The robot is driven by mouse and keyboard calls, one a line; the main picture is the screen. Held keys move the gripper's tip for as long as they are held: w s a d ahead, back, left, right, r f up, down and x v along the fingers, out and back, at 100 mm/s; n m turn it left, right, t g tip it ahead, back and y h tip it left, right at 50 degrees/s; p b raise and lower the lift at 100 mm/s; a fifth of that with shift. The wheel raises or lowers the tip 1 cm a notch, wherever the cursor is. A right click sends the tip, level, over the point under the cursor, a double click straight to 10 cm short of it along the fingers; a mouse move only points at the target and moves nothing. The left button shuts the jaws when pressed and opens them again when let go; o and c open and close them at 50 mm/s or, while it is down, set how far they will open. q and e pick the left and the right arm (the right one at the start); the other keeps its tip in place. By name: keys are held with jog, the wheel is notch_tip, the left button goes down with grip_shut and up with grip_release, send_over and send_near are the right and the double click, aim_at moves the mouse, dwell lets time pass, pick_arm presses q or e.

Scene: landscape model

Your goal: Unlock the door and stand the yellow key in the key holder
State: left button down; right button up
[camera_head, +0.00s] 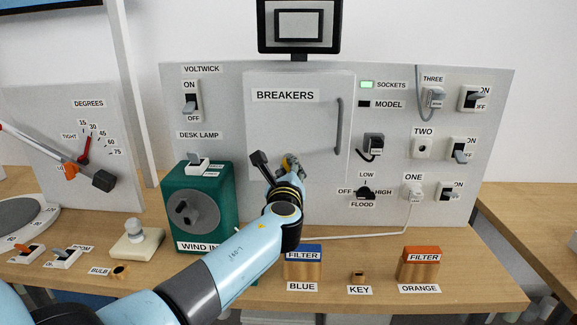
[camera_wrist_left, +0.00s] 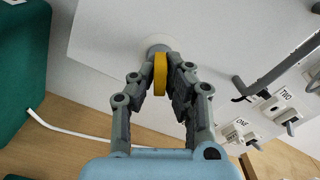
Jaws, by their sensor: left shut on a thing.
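The grey door (camera_head: 300,125) marked BREAKERS is closed in the panel, with a dark handle on its right side. My left gripper (camera_head: 286,166) is at the lower part of the door. In the left wrist view it is shut on the yellow key (camera_wrist_left: 160,75), seen edge-on between the fingers. The key's far end meets a round grey lock (camera_wrist_left: 158,49) on the door; how deep it sits is hidden. My right gripper is not in view.
Blue (camera_head: 303,264) and orange (camera_head: 420,264) filter blocks stand on either side of the key holder. A green wind box (camera_head: 225,220) stands left of my left gripper. A white cable (camera_head: 370,234) crosses the table. Switches and plugs fill the panel's right side.

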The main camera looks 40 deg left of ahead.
pick_arm(q)
jog(key=shift+f+n+b, duration=0.1)
jog(key=shift+n+b, duration=1.15)
jog(key=shift+n, duration=0.25)
jog(key=shift+n+b, duration=1)
jog(key=shift+n, duration=0.4)
jog(key=shift+n+b, duration=0.9)
jog(key=shift+n, duration=0.2)
jog(key=shift+n+b, duration=1.5)
jog(key=shift+n, duration=0.4)
jog(key=shift+s+d, duration=0.4)
jog(key=shift+s, duration=0.2)
